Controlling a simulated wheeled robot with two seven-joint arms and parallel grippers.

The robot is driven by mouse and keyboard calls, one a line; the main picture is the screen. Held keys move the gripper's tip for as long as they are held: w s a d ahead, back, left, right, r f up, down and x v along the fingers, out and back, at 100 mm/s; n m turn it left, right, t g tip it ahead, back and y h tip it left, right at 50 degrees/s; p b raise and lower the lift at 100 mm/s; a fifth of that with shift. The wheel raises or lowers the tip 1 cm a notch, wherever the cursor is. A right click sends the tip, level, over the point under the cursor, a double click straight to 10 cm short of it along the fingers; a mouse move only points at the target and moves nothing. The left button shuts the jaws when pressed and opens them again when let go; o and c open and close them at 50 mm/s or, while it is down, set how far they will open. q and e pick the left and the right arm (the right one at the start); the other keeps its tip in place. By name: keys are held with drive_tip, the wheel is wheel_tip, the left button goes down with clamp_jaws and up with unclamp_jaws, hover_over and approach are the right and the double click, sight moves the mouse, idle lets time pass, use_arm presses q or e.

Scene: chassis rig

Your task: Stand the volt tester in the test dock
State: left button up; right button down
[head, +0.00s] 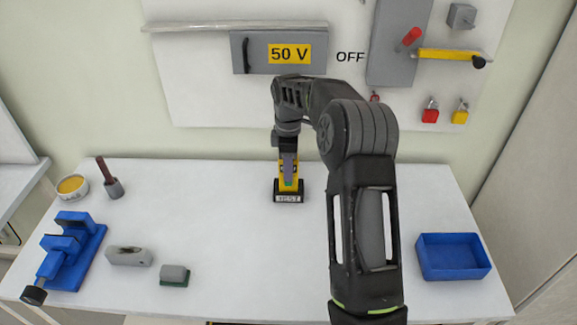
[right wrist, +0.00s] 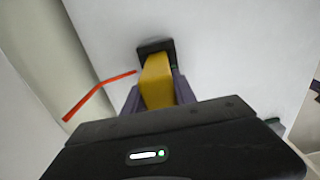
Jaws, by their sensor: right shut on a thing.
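The yellow volt tester (head: 282,184) is upright in my right gripper (head: 289,172), its lower end at the black test dock (head: 288,198), which carries a TEST label. The right wrist view shows the yellow tester (right wrist: 157,84) between the two purple-grey fingers of my right gripper (right wrist: 155,97), with its far end meeting the black dock (right wrist: 155,46). How deep the tester sits in the dock is hidden. The right gripper is shut on the tester. My left gripper is not in view.
A blue tray (head: 453,256) is at right.

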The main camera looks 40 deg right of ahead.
idle(0.3)
drive_tip(key=c, duration=0.9)
unclamp_jaws()
wheel_tip(320, 180, up, 8)
drive_tip(key=shift+f+b, duration=0.15)
drive_tip(key=shift+b, duration=0.5)
drive_tip(key=shift+s+f, duration=0.1)
